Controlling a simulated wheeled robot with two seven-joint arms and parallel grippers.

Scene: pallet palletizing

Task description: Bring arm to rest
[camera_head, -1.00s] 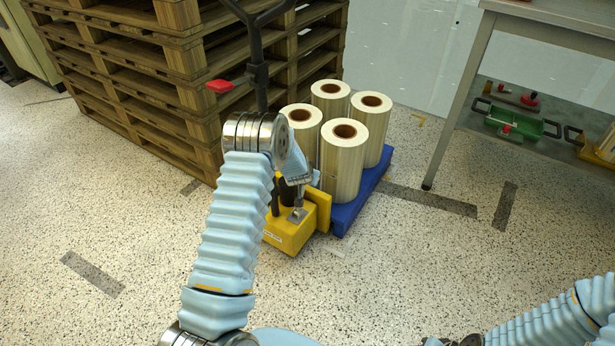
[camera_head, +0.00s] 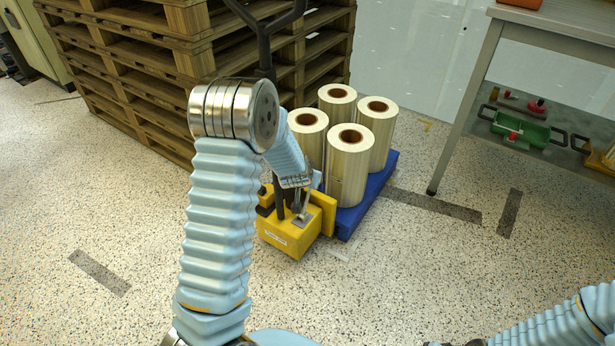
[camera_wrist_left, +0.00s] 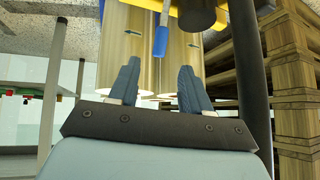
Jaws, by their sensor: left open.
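My left arm rises from the bottom of the head view and bends forward at the elbow. My left gripper (camera_head: 299,202) is over the yellow pallet jack (camera_head: 292,236), small and partly hidden by the forearm in that view. In the left wrist view my left gripper (camera_wrist_left: 158,85) has its two blue-grey fingers apart with nothing held between them. Rolls of wrapped film (camera_wrist_left: 115,45) show beyond the fingers. Of my right arm, only blue sleeved links show at the lower right of the head view; its gripper cannot be made out.
Several film rolls (camera_head: 347,175) stand on a blue pallet (camera_head: 373,197) in front of the yellow jack. Stacked wooden pallets (camera_head: 170,75) stand behind. A grey table (camera_head: 468,95) with a green crate (camera_head: 520,130) beneath is at the right. The speckled floor (camera_head: 420,270) is clear in front.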

